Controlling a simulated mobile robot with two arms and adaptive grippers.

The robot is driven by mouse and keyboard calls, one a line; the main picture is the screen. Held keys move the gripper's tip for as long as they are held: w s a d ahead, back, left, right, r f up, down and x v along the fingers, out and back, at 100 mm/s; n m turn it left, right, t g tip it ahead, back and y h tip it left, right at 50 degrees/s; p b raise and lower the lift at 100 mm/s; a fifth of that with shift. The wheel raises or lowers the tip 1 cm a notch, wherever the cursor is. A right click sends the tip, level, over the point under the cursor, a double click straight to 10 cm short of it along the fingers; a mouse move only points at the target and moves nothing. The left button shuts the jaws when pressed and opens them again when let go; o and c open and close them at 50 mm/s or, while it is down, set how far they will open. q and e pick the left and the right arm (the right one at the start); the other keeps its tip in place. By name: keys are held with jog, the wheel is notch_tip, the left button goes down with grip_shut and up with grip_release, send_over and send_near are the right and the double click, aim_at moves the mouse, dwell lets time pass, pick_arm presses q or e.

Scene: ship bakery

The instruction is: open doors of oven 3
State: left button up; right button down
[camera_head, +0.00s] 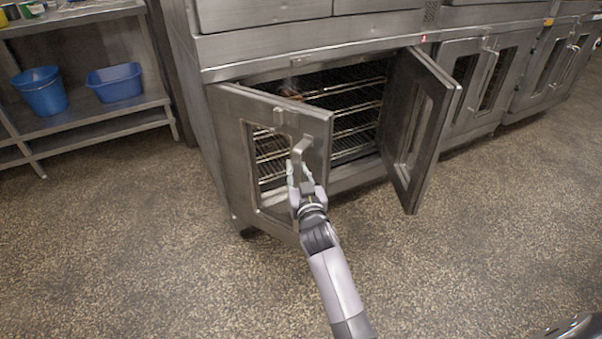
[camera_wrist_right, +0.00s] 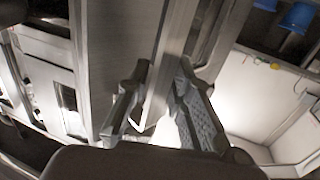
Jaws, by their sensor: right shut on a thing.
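The oven (camera_head: 310,45) in the middle of the head view has both doors ajar. Its left door (camera_head: 236,150) stands partly open, angled out towards me, with a window and an upright handle (camera_head: 303,148). Its right door (camera_head: 432,85) is swung well out to the right. Wire racks (camera_head: 355,112) show in the dark cavity between them. My right gripper (camera_head: 300,175) is at the left door's handle and shut on it. In the wrist view the two fingers (camera_wrist_right: 165,100) stand either side of the handle, close up. My left gripper is not in view.
More closed oven doors (camera_head: 480,75) line the wall to the right. A metal shelf (camera_head: 90,117) with two blue tubs (camera_head: 115,82) stands at the left. The speckled floor (camera_head: 150,260) in front is clear.

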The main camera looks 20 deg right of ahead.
jog(key=shift+w+a+r, duration=0.15)
jog(key=shift+a+r, duration=0.1)
jog(key=c, duration=1.9)
grip_release()
jog(key=shift+o, duration=1.3)
jog(key=shift+w+a+f, duration=0.1)
jog(key=shift+w+f, duration=0.05)
jog(key=shift+o, duration=1.1)
jog(key=shift+f, duration=0.1)
jog(key=shift+s, duration=0.35)
jog(key=s+a, duration=0.1)
jog(key=s, duration=0.6)
jog(key=shift+c, duration=0.2)
